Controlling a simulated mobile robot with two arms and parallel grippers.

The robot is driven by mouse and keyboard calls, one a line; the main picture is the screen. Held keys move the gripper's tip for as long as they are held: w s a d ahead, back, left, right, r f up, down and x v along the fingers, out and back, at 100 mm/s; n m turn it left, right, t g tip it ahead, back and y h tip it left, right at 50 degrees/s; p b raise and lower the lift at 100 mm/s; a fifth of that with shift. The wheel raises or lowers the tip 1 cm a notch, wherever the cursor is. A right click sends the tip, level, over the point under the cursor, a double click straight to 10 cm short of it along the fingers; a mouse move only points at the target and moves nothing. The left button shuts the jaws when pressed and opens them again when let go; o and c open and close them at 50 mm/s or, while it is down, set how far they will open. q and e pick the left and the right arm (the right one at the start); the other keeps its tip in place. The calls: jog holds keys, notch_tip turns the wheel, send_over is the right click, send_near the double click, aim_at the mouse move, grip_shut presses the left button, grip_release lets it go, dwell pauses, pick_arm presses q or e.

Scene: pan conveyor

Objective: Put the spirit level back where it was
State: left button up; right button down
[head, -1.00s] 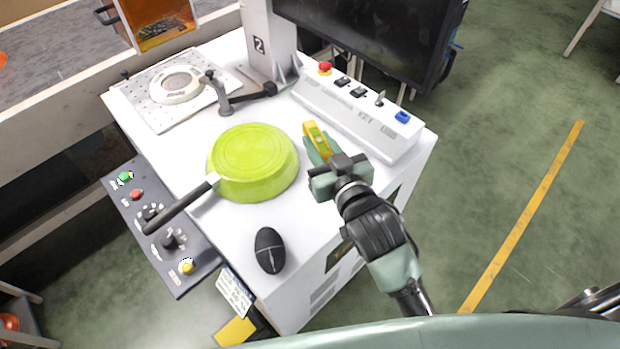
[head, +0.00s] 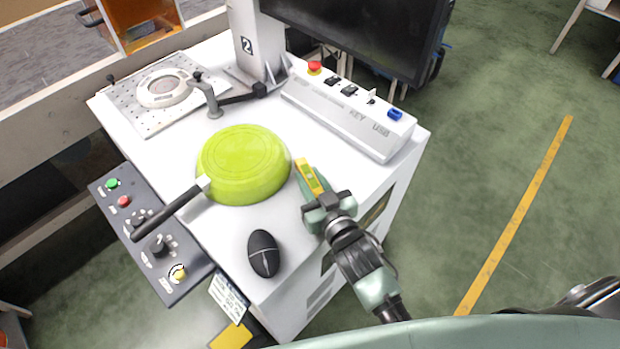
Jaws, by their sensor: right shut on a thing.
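The spirit level (head: 309,176) is a small yellow block with a greenish vial, in the head view just right of the green pan. My right gripper (head: 315,189) is shut on it, reaching in from the lower right over the right side of the white cabinet top (head: 215,250). The fingers hide part of the level. I cannot tell whether the level touches the top. My left gripper is not in view.
An upturned green pan (head: 243,163) lies close to the left of the level, its dark handle pointing lower left. A black mouse (head: 263,253) lies in front. A white control box (head: 345,115) with a red button and a monitor (head: 360,35) stand behind.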

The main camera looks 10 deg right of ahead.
jog(key=shift+f, duration=0.2)
jog(key=c, duration=1.2)
grip_release()
jog(key=shift+o, duration=0.2)
jog(key=shift+r, duration=0.15)
